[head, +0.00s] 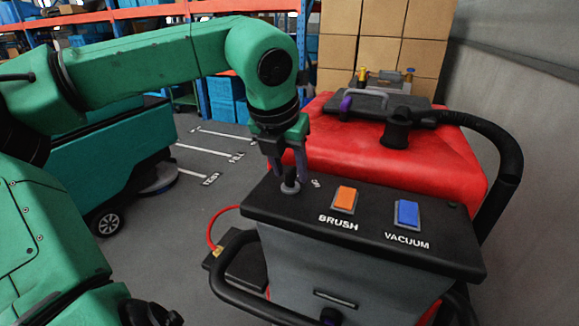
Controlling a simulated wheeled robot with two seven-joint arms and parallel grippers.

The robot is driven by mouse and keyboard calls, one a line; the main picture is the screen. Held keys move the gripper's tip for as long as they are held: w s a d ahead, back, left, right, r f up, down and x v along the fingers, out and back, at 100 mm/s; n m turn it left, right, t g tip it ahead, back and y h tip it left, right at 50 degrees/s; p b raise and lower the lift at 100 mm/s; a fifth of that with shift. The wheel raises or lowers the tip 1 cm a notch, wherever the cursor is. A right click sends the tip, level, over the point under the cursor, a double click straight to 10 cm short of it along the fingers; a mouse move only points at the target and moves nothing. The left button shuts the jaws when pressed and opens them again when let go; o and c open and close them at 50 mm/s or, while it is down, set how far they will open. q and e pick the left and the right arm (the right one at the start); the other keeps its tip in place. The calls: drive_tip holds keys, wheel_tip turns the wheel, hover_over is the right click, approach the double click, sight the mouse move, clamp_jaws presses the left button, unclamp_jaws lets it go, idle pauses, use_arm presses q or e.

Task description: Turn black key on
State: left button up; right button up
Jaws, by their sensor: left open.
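The black key (290,184) stands upright in a round grey switch at the left end of the scrubber's dark control panel (385,235). A white "OFF"-like label is just right of it, small and hard to read. My left gripper (289,174) points down over the key, open, with its fingers on either side of it. I cannot tell whether the fingers touch the key. The fingers hide part of the key's top. My right gripper is not in view.
An orange BRUSH switch (344,199) and a blue VACUUM switch (408,214) sit right of the key. The red tank (440,152), with a black hose (507,150), rises behind the panel. A green scrubber (120,150) stands left; marked floor lies between.

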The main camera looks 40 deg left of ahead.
use_arm(q)
clamp_jaws()
drive_tip(key=shift+r+m, duration=0.1)
drive_tip(key=shift+m, duration=0.3)
drive_tip(key=shift+a+m+h, duration=0.1)
drive_tip(key=shift+m+h, duration=0.4)
drive_tip(key=shift+m, duration=0.5)
drive_tip(key=m+h, duration=0.1)
drive_tip(key=m, duration=0.2)
drive_tip(key=shift+a+r+m+h, duration=0.1)
drive_tip(key=shift+m+h, duration=0.2)
drive_tip(key=m+p, duration=0.1)
drive_tip(key=m, duration=0.1)
drive_tip(key=shift+m+h+p, duration=0.3)
drive_tip(key=shift+h, duration=0.1)
drive_tip(key=shift+w+a+m+g+h+p, duration=0.15)
drive_tip(key=shift+m+h+p, duration=0.15)
drive_tip(key=shift+m, duration=0.4)
drive_tip(key=shift+s+m+g+h+p, duration=0.1)
drive_tip(key=shift+m+g+h+p, duration=0.1)
drive_tip(key=shift+m+p, duration=0.35)
drive_tip(key=shift+m, duration=0.35)
